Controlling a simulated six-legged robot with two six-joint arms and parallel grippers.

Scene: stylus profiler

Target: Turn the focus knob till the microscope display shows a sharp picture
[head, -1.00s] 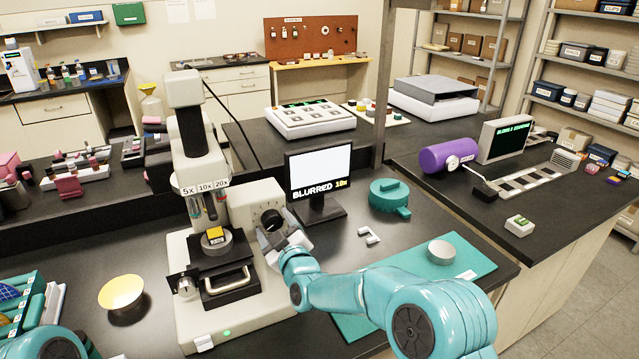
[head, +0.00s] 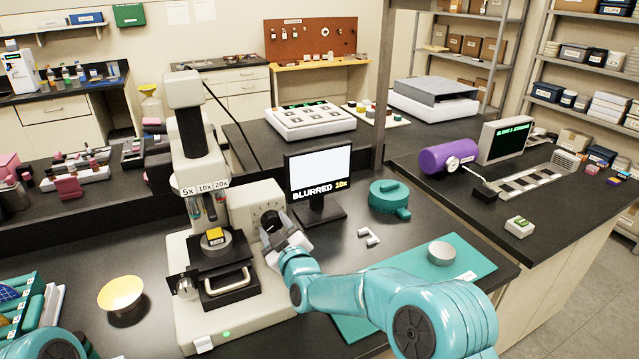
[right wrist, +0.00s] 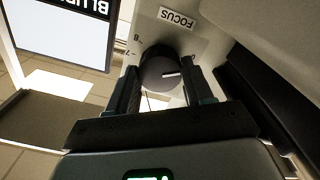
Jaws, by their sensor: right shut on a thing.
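The microscope (head: 240,290) stands on the bench with a yellow-topped sample (head: 215,236) on its stage. Its black focus knob (head: 270,221) is on the right side of the body; in the right wrist view the knob (right wrist: 160,70) has a white mark and sits under a FOCUS label (right wrist: 178,18). My right gripper (head: 278,228) is shut on the knob, with one finger on each side of it in the wrist view. The display (head: 320,172) shows a blank white picture and reads "BLURRED 10x". My left gripper is out of view; only part of that arm shows at lower left.
A teal mat (head: 440,260) with a round metal piece (head: 441,252) lies right of my right arm. A small white bracket (head: 369,237) and a teal lidded dish (head: 389,195) stand behind it.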

